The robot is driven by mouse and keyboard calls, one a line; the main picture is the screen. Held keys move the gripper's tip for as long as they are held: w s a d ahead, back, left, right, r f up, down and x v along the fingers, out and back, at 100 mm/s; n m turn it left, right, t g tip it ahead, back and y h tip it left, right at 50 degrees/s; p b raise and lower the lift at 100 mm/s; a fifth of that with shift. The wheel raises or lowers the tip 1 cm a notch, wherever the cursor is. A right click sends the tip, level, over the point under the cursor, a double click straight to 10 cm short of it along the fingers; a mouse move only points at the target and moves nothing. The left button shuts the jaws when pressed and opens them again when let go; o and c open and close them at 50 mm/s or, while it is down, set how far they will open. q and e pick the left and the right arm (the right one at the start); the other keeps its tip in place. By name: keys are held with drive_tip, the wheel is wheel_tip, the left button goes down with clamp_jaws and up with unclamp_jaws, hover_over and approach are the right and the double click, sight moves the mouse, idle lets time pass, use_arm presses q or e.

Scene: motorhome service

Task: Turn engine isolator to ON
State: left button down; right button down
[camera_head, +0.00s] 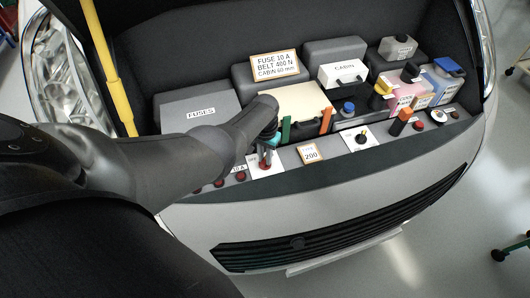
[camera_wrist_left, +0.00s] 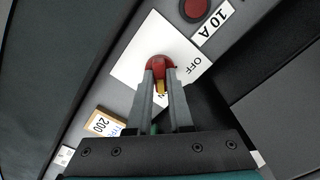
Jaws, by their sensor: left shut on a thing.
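The engine isolator is a red knob (camera_wrist_left: 158,66) on a white plate (camera_wrist_left: 128,62) marked OFF, with a letter N partly hidden between my fingers. A small yellow mark shows on the knob's near side, close to that N. My left gripper (camera_wrist_left: 160,80) is shut on the red knob, one finger on each side. In the head view, my left gripper (camera_head: 266,157) reaches down to the same white plate (camera_head: 260,172) on the front panel; the forearm and fingers hide much of the knob.
A red button (camera_wrist_left: 195,8) and a 10 A label (camera_wrist_left: 212,20) sit beside the plate. A 200 card (camera_head: 310,153) lies to its right. Behind stand the fuse box (camera_head: 196,110), a green stick (camera_head: 286,130), an orange stick (camera_head: 326,120) and several bottles. A yellow rod (camera_head: 110,70) rises at the left.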

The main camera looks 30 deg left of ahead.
idle(0.3)
use_arm(q)
drive_tip(key=c, duration=0.8)
unclamp_jaws()
drive_tip(key=shift+r, duration=0.1)
drive_tip(key=shift+r+p, duration=0.3)
drive_tip(key=shift+p, duration=0.05)
drive_tip(key=shift+r+p, duration=2.6)
drive_tip(key=shift+r, duration=4.6)
